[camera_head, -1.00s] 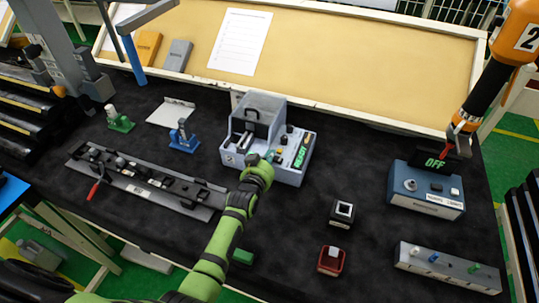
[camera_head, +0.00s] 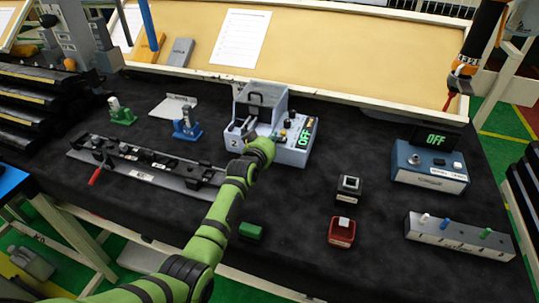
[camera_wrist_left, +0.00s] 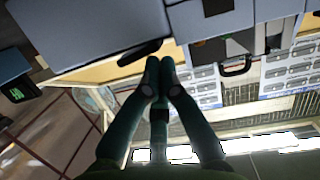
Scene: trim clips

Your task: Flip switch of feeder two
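A grey box-shaped device (camera_head: 297,155) with a raised clear hood, several small buttons and a lit green display stands at the middle of the bench. A small "2" label shows on its front left. I cannot clearly make out a switch on it. My left gripper (camera_head: 262,148), on the green arm, is at its front and hides part of it. In the left wrist view the green fingers (camera_wrist_left: 160,66) are together, with nothing seen between them, close to a black part (camera_wrist_left: 140,53) under the grey body.
A blue box (camera_head: 430,178) with a knob stands at right beneath a display (camera_head: 437,139) reading OFF. A grey block with coloured pegs (camera_head: 458,236), a black button box (camera_head: 349,190) and a red one (camera_head: 342,232) are nearer. A long fixture (camera_head: 140,172) lies left.

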